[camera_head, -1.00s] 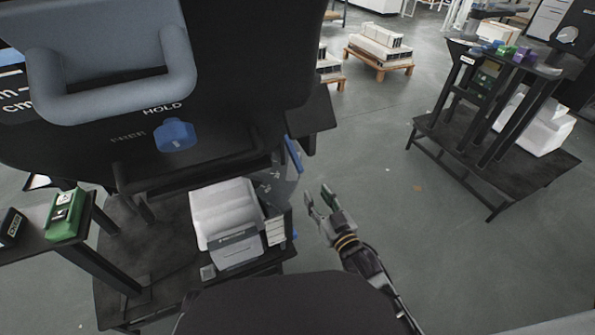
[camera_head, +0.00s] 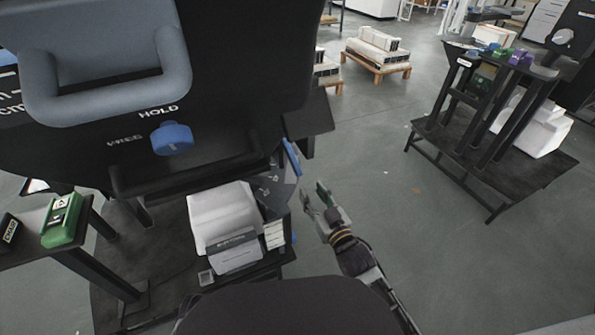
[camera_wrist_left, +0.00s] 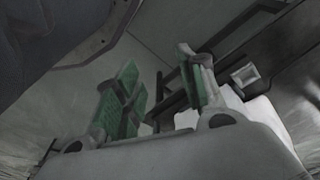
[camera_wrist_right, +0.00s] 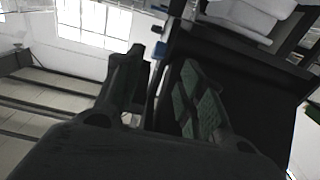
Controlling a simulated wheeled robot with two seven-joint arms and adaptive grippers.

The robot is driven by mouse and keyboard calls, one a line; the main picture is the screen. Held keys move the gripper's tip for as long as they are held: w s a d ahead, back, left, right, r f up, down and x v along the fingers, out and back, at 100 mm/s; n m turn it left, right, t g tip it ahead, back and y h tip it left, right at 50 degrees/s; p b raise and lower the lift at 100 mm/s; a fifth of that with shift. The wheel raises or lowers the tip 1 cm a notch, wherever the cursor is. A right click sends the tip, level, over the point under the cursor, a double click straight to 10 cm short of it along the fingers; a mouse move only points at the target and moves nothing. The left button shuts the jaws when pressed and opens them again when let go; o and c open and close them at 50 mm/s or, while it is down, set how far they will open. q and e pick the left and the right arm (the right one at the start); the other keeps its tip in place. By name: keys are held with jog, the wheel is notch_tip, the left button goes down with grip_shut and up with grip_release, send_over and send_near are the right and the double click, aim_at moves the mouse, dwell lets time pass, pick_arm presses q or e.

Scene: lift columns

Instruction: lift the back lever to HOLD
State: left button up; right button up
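A blue lever (camera_head: 291,158) stands out at the right edge of the dark unit in the head view. A blue knob (camera_head: 172,138) sits under the label HOLD (camera_head: 158,112), with a second label, seemingly FREE, to its left. I cannot tell which of these is the back lever. My right gripper (camera_head: 314,196) is open and empty, below and right of the blue lever and apart from it. The right wrist view shows its spread fingers (camera_wrist_right: 165,68), with small blue parts (camera_wrist_right: 158,48) beyond. My left gripper (camera_wrist_left: 158,85) is open and empty; the head view does not show it.
A green box (camera_head: 62,220) sits on a side ledge at left. A dark rack (camera_head: 470,165) with coloured items stands at right. The grey floor between unit and rack is clear.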

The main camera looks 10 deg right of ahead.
aim_at(300, 175)
jog(key=shift+b+x, duration=0.55)
jog(key=shift+x, duration=4.2)
jog(key=shift+w+a+f+b, duration=0.1)
jog(key=shift+w+a+b, duration=0.05)
jog(key=shift+w+b, duration=0.3)
pick_arm(q)
jog(key=r, duration=0.2)
jog(key=shift+w+d+r, duration=0.25)
jog(key=shift+d+r, duration=0.1)
jog(key=shift+r, duration=0.05)
pick_arm(e)
jog(key=shift+w+a, duration=0.15)
jog(key=shift+w, duration=0.3)
pick_arm(q)
jog(key=shift+w+t, duration=0.15)
jog(key=shift+t, duration=0.15)
pick_arm(e)
jog(key=shift+c, duration=0.5)
pick_arm(q)
jog(key=shift+w+r, duration=0.1)
jog(key=shift+w, duration=0.05)
pick_arm(e)
grip_shut()
